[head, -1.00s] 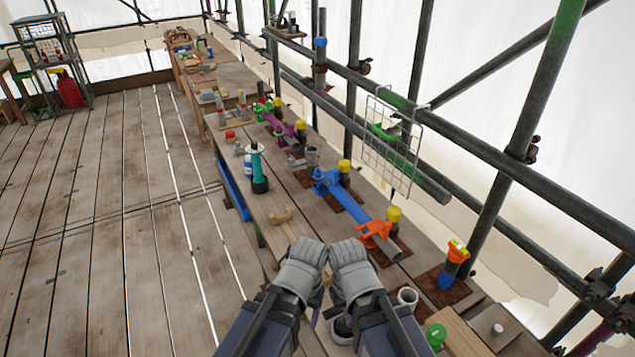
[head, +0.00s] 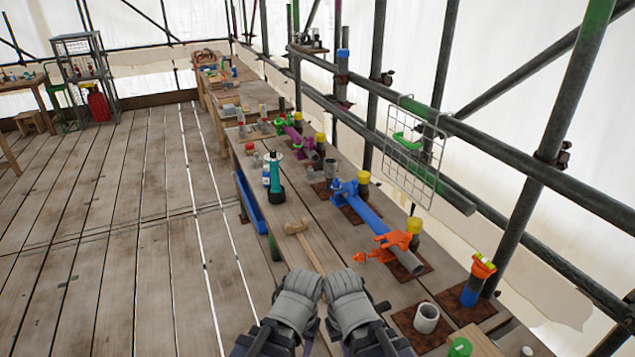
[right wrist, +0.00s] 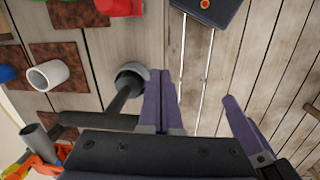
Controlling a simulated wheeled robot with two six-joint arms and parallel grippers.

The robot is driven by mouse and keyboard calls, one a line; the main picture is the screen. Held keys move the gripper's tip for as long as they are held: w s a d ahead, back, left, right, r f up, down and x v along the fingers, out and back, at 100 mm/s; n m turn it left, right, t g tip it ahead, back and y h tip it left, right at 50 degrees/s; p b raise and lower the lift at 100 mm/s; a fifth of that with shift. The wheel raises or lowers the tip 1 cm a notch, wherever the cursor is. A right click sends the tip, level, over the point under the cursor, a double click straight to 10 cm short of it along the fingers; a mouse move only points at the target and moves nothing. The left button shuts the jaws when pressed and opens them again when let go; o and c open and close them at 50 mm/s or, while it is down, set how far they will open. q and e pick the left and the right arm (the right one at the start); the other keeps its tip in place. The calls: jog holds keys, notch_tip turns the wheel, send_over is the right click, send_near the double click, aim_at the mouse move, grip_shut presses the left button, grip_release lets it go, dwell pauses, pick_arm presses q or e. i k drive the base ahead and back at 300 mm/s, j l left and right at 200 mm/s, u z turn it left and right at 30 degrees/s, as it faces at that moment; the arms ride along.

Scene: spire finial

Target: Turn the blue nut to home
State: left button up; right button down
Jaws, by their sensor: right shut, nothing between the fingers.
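I cannot make out a separate blue nut. My left gripper (head: 298,288) and right gripper (head: 346,288) show as grey arm ends side by side at the bottom, short of the couplers; their fingertips are hidden there. In the right wrist view my right gripper (right wrist: 160,75) has its purple fingers together, empty. Another purple finger (right wrist: 242,122) stands apart to its right; I cannot tell its jaw state.
A white cup (head: 427,317) stands at the right on a rusty plate. The plank floor (head: 110,220) at left is clear.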

aim_at(336, 185)
jog(key=u, duration=0.95)
jog(key=i, duration=2.45)
jog(key=i+z, duration=0.25)
jog(key=z, duration=2.2)
